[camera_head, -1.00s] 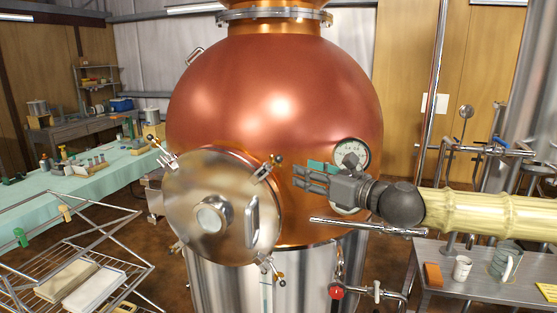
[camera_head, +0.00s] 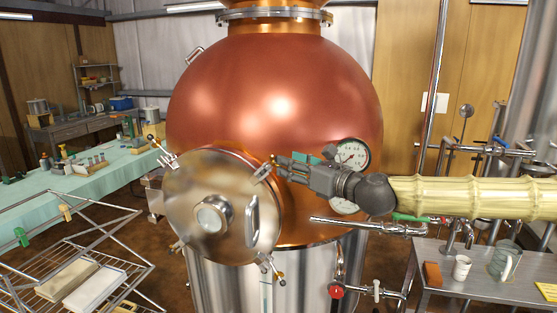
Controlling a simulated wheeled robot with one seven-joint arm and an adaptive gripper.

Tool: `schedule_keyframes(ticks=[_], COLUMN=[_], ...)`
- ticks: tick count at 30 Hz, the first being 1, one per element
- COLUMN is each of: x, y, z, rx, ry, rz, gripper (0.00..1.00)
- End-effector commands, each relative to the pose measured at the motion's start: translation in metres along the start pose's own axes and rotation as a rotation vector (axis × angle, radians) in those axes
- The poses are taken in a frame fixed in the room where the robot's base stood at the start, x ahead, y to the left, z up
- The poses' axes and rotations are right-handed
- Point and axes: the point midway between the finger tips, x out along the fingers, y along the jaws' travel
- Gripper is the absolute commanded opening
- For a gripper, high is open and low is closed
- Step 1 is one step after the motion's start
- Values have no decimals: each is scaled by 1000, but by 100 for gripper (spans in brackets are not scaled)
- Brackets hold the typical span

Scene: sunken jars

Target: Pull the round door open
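The round door (camera_head: 190,190) is a steel disc on the front of a copper still (camera_head: 335,95), with a small round window (camera_head: 210,217) in its middle. Its bar handle (camera_head: 253,222) stands upright on the door's right side. Clamps with knobs sit around the rim, one at the upper right (camera_head: 264,172). My gripper (camera_head: 283,168) reaches in from the right, its fingertips close to that upper right clamp. The gap between the fingers is small in view, and I cannot tell whether they touch the clamp.
Pressure gauges (camera_head: 352,155) sit just behind my gripper. A steel pipe with a tap (camera_head: 355,225) runs below my arm. A wire rack (camera_head: 75,275) stands at the lower left, and a grey table with mugs (camera_head: 505,262) at the lower right.

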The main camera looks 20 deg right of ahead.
Motion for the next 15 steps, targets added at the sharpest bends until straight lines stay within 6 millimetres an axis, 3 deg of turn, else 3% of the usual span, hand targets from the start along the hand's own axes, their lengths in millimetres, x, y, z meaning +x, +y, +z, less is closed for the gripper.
schedule_keyframes(ticks=[15], x=[45], y=[0], z=[0], rx=[-1], ry=[2], rz=[0], gripper=[40])
